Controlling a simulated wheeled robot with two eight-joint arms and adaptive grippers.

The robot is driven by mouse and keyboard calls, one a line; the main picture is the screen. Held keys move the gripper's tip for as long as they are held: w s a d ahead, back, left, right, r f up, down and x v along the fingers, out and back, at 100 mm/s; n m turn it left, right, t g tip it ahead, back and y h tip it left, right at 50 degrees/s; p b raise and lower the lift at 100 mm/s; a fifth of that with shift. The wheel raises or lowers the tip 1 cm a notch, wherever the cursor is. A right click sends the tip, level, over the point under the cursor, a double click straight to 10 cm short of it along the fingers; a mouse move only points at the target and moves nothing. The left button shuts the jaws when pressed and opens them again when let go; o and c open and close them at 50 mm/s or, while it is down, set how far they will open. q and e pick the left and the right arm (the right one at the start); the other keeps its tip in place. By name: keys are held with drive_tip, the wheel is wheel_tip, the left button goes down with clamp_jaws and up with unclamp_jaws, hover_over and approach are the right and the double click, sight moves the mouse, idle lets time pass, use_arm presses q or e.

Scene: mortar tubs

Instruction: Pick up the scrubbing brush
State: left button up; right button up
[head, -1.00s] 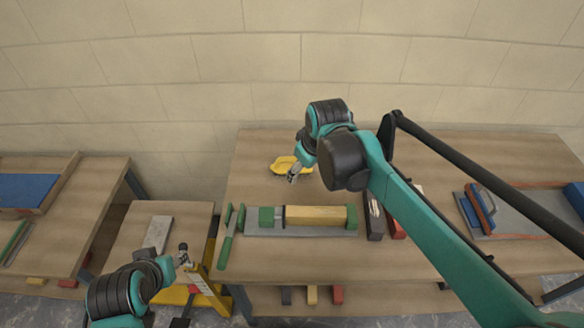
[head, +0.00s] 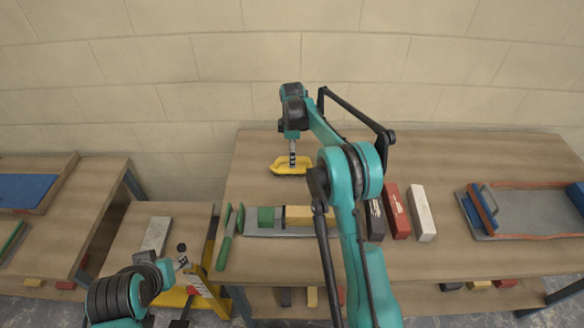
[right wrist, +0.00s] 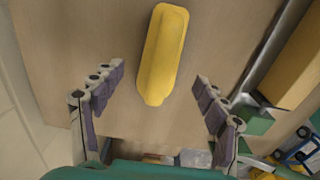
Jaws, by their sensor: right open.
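The yellow scrubbing brush (head: 283,168) lies near the back of the middle table, left of its centre. My right gripper (head: 292,160) points down at it from above, and part of the brush is hidden behind it. In the right wrist view the yellow brush (right wrist: 164,52) lies lengthwise ahead, with its near end between the spread fingers of my right gripper (right wrist: 159,76). Those fingers are open, with a gap on both sides of the brush. My left gripper (head: 183,262) is low over the small left table, away from the brush; its jaws are too small to read.
In front of the brush lie a green-handled tool (head: 229,235) and a grey bar with a green block (head: 266,217). Red (head: 396,212) and white (head: 421,214) blocks stand right of my arm. A grey tray (head: 540,211) is at far right. The table's back right is clear.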

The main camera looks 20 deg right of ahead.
drive_tip(key=f+b, duration=0.1)
drive_tip(key=f, duration=0.1)
drive_tip(key=f+b, duration=0.1)
drive_tip(key=f, duration=0.1)
drive_tip(key=f+b, duration=0.1)
drive_tip(key=f, duration=0.2)
drive_tip(key=shift+d, duration=0.35)
drive_tip(key=shift+s+r, duration=0.1)
drive_tip(key=shift+r, duration=0.05)
drive_tip(key=c, duration=1.5)
drive_tip(key=shift+o, duration=0.2)
drive_tip(key=shift+r, duration=0.1)
wheel_tip(320, 180, up, 5)
drive_tip(key=p, duration=0.2)
drive_tip(key=shift+f+p, duration=0.2)
drive_tip(key=shift+p, duration=0.1)
drive_tip(key=s+d+r+p, duration=0.3)
drive_tip(key=s+d+r, duration=0.3)
drive_tip(key=s+d, duration=0.1)
drive_tip(key=shift+s+d, duration=0.35)
drive_tip(key=shift+s, duration=0.5)
drive_tip(key=shift+r, duration=0.1)
